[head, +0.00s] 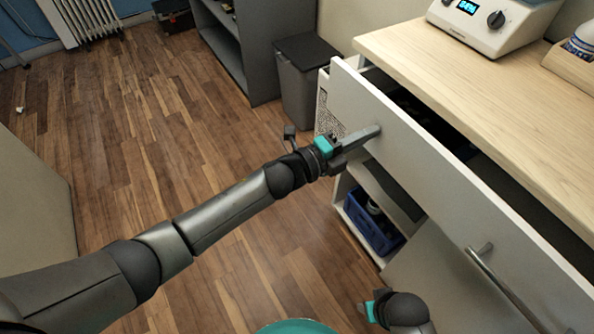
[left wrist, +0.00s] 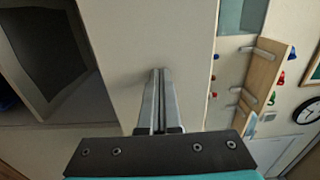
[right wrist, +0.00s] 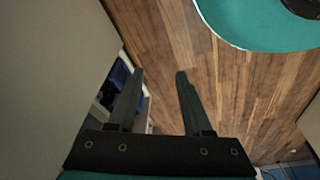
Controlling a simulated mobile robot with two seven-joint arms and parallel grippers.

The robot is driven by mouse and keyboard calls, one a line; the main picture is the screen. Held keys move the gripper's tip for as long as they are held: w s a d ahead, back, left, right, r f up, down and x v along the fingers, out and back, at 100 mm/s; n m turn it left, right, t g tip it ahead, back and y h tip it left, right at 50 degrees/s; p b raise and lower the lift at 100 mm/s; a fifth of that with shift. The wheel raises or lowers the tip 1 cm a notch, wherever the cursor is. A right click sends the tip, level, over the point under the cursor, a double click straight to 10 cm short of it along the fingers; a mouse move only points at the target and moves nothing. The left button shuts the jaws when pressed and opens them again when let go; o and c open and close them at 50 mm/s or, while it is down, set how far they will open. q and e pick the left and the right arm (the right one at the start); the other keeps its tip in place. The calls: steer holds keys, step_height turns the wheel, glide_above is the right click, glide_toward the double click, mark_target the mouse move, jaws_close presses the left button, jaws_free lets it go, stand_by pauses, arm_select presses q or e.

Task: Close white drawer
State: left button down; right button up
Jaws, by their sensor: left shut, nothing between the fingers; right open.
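The white drawer (head: 440,150) is pulled out of the cabinet on the right in the head view. A dark gap shows between its front panel and the wooden countertop. My left gripper (head: 378,131) is shut and empty, its fingertips at the face of the drawer front near the far end. In the left wrist view the shut fingers (left wrist: 160,72) point at the pale panel (left wrist: 145,35) and appear to touch it; exact contact is hard to tell. My right gripper (right wrist: 160,72) is open and empty, low in front of the cabinet.
A metal bar handle (head: 505,288) sticks out at lower right. Below the drawer, an open shelf holds a blue crate (head: 372,228). A grey bin (head: 300,85) stands beyond the cabinet. A scale-like device (head: 490,20) stands on the countertop (head: 450,50).

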arm_select(q)
steer(key=b+x, duration=0.2)
steer(key=x, duration=0.4)
steer(key=shift+f, duration=0.1)
steer(key=shift+w+d+b, duration=0.35)
steer(key=shift+d+b, duration=0.05)
steer(key=shift+b, duration=0.1)
steer(key=shift+d+r, duration=0.1)
steer(key=shift+r, duration=0.15)
arm_select(e)
step_height(320, 180, up, 7)
steer(key=w+t, duration=0.1)
steer(key=w, duration=0.1)
steer(key=shift+w+a, duration=0.3)
steer(key=shift+w, duration=0.1)
arm_select(q)
steer(key=shift+r, duration=0.15)
